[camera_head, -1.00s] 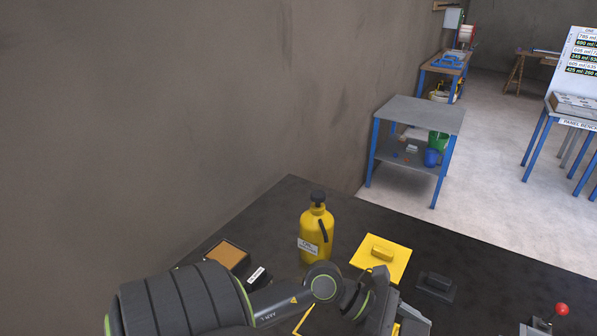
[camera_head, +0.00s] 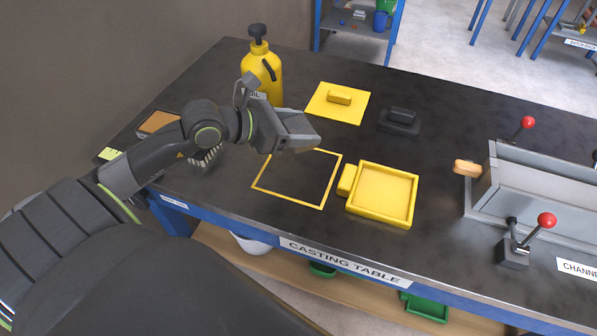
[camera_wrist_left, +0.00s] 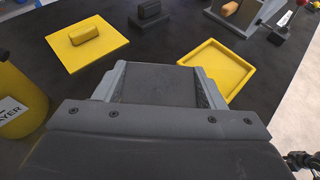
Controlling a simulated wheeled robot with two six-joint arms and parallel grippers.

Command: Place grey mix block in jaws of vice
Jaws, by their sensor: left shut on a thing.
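My left gripper (camera_head: 305,141) hovers over the casting table, just behind the yellow square outline, in front of the yellow sprayer bottle. In the left wrist view its fingers (camera_wrist_left: 157,85) are shut on a flat dark grey block (camera_wrist_left: 155,84), which fills the space between them. In the head view the block is largely hidden by the gripper. At the right stands a long grey metal channel fixture (camera_head: 540,190) with red-knobbed levers; I cannot tell whether it is the vice.
The yellow bottle (camera_head: 262,75) stands close to my left gripper. A yellow plate with a handle (camera_head: 338,103), a dark handled block (camera_head: 400,121) and a yellow tray (camera_head: 384,195) lie on the table (camera_head: 440,150). The table is clear between tray and channel fixture.

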